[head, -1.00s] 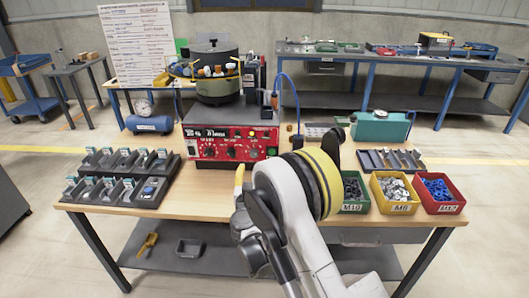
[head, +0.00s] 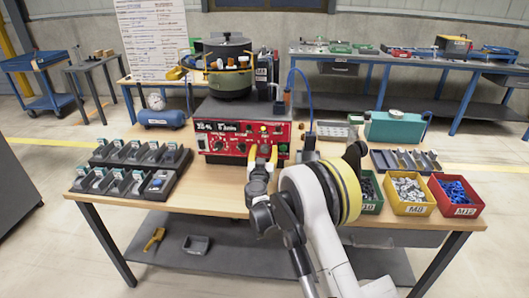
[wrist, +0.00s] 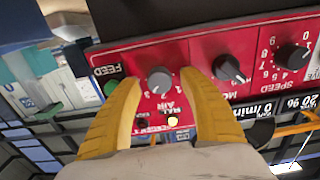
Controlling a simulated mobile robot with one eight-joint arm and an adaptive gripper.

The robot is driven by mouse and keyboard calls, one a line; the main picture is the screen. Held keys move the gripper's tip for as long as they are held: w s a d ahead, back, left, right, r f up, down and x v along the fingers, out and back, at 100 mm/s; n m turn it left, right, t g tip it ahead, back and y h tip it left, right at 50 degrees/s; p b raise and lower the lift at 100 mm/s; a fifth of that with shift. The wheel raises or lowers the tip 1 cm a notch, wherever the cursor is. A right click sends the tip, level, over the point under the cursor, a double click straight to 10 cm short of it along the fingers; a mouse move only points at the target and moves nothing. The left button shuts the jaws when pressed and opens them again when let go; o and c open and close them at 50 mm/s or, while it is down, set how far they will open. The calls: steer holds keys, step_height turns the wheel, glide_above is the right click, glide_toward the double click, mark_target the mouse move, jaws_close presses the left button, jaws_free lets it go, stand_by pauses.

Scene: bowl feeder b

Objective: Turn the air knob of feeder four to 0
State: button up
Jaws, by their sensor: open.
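The red feeder control panel (head: 225,138) faces me on the table under a dark green bowl (head: 230,75). In the wrist view the panel (wrist: 205,50) appears upside down. A grey round knob (wrist: 160,82) marked AIR, with small scale numbers, sits between the fingertips. I cannot read its setting for certain. My gripper (wrist: 158,88) has yellow fingers spread open on both sides of this knob; I cannot tell whether they touch it. In the head view my gripper (head: 263,152) is in front of the panel's right half and hides part of it.
Two black knobs, one middle (wrist: 229,69) and one SPEED (wrist: 292,57), sit beside the AIR knob. A green button (wrist: 111,87) is close to one finger. Black part trays (head: 130,170) stand left on the table; yellow (head: 408,208) and red (head: 455,209) bins stand right.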

jaws_close()
